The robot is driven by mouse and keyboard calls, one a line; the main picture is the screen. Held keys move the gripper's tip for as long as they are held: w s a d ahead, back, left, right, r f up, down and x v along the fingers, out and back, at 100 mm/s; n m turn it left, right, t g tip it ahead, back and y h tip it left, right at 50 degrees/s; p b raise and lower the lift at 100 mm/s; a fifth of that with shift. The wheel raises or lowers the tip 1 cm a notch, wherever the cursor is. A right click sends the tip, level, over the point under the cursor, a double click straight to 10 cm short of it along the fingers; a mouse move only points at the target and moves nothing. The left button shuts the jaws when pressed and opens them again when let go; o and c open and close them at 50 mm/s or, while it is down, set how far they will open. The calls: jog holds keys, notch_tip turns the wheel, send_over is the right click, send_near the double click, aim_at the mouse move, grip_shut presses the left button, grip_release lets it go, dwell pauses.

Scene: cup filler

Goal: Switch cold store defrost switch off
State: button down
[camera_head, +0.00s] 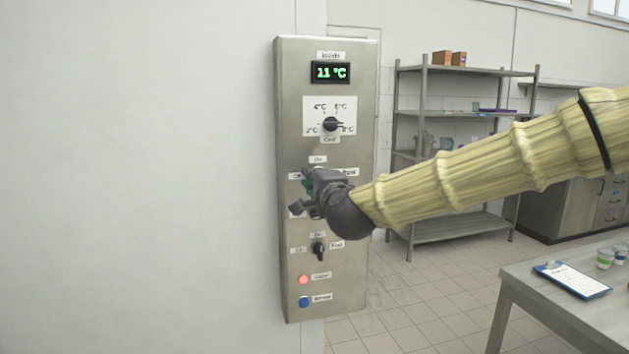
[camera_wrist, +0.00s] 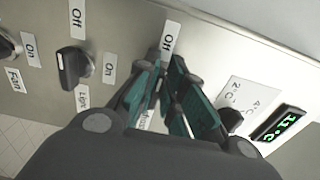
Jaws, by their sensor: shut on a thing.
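The steel control panel (camera_head: 348,215) is mounted at the edge of the white wall, with a green display (camera_head: 330,72) reading 11 °C. My gripper (camera_head: 308,186) is at the panel's middle, below the Cool dial (camera_head: 333,124). In the wrist view, its teal fingers (camera_wrist: 172,88) are closed around the defrost switch, between the Light switch (camera_wrist: 73,67) and the Cool dial (camera_wrist: 232,118). The fingers hide most of the defrost switch, so its setting cannot be read. An Off label (camera_wrist: 169,36) shows just beyond the fingertips. The Defrost label is partly hidden.
Below my gripper are the Fan switch (camera_head: 318,249), a lit red lamp (camera_head: 303,280) and a blue button (camera_head: 304,302). A metal shelf rack (camera_head: 456,225) stands behind. A table (camera_head: 530,290) with a clipboard (camera_head: 571,280) and cups is at lower right.

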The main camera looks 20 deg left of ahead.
dwell(0.6)
jog(key=c, duration=1.5)
grip_release()
jog(key=shift+s, duration=0.15)
jog(key=v, duration=1.2)
jog(key=shift+f, duration=0.15)
